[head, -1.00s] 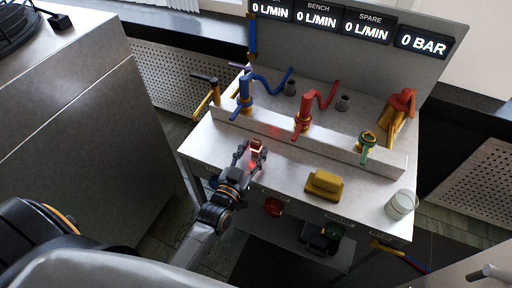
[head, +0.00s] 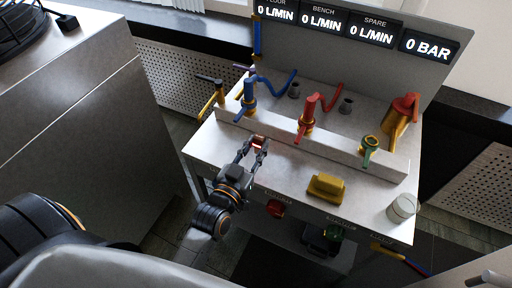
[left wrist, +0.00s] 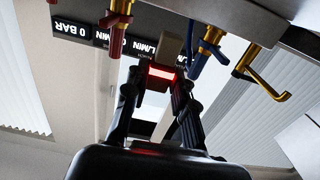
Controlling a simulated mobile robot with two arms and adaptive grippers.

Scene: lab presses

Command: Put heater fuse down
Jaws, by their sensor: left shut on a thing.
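The heater fuse is a small block with a red glow (head: 258,143), held between the fingertips of my left gripper (head: 255,146). My left gripper is shut on it over the left part of the bench's pale top (head: 300,178), near the raised ledge with the valves. In the left wrist view the fuse shows as a tan block (left wrist: 168,48) with a bright red band, between the fingertips (left wrist: 160,76). I cannot tell whether it touches the bench top. My right gripper is not in view.
Blue (head: 249,95), red (head: 308,113) and green (head: 369,146) valves line the ledge. A yellow block (head: 326,187) and a glass beaker (head: 401,208) stand to the right on the bench. Bare top lies between gripper and yellow block. A display panel (head: 370,28) stands behind.

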